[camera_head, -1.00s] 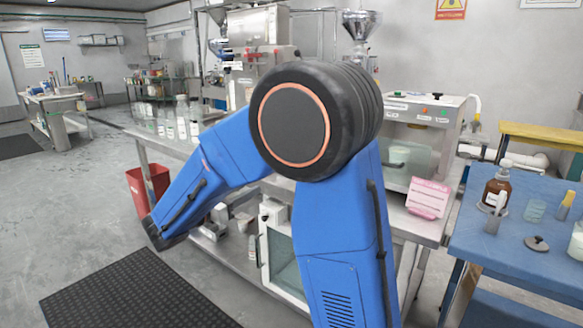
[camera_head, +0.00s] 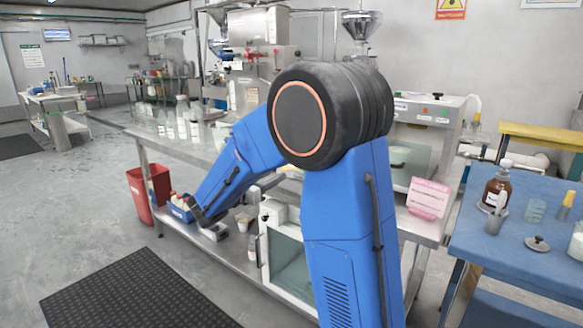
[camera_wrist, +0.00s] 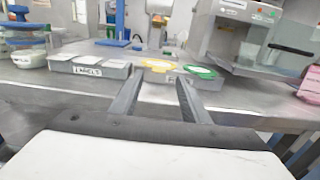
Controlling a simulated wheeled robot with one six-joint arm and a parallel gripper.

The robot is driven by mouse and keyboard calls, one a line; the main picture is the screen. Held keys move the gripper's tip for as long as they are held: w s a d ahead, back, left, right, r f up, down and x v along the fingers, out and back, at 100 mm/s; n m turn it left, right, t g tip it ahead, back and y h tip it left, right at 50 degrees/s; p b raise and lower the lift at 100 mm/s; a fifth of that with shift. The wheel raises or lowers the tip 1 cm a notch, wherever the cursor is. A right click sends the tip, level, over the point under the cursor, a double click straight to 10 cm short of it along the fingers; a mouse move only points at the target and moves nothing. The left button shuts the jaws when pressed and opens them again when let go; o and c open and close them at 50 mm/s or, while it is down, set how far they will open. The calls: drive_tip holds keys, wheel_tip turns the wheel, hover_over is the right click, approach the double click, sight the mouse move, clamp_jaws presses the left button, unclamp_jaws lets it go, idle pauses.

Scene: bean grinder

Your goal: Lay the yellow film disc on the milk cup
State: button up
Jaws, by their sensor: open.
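The yellow film disc (camera_wrist: 158,66) shows in the wrist view as a yellow-rimmed flat ring. It lies in a grey tray on the steel bench, to the left of a green-rimmed disc (camera_wrist: 201,72). My gripper (camera_wrist: 159,80) is open and empty, its two fingers pointing toward the tray. The yellow disc appears between and beyond the fingertips, apart from them. In the head view my blue arm hides the gripper. I cannot pick out the milk cup for certain in either view.
A grey tray of labels (camera_wrist: 88,69) stands left of the disc tray. Lidded tubs (camera_wrist: 28,55) are at the far left. A machine (camera_wrist: 258,38) stands at the right of the bench.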

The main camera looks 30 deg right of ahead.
drive_tip(key=shift+x, duration=2.55)
drive_tip(key=shift+w, duration=0.1)
clamp_jaws()
